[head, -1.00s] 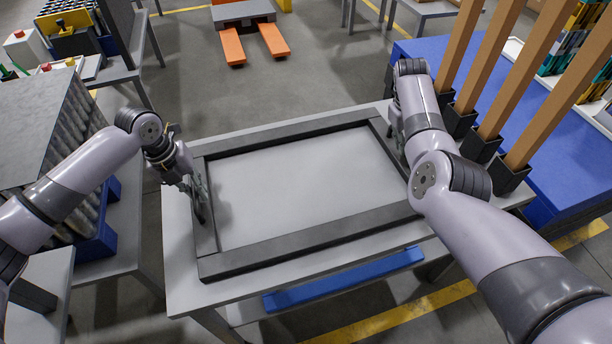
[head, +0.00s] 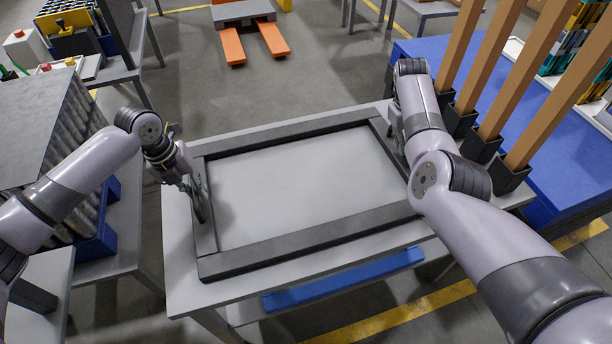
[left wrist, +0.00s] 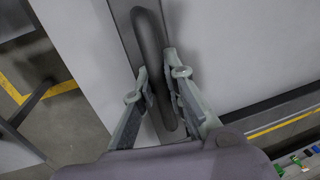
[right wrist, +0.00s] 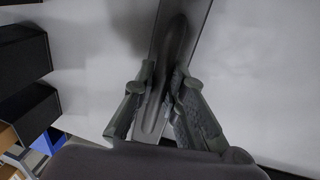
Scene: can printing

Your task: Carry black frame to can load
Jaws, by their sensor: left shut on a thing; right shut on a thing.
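The black frame (head: 300,247) is a dark rectangle lying on the light grey table (head: 190,290) in the head view. My left gripper (head: 201,205) is at the frame's left side. In the left wrist view its fingers (left wrist: 158,95) are closed around the raised handle bar (left wrist: 152,50) on that side. My right gripper is mostly hidden behind my right arm in the head view. In the right wrist view its fingers (right wrist: 158,95) are closed around the handle bar (right wrist: 172,55) on the opposite side. The frame looks flat on the table; any small gap cannot be told.
A grey stack (head: 45,130) on a table is at the left. An orange pallet jack (head: 272,40) is on the floor beyond. Open floor lies behind the table.

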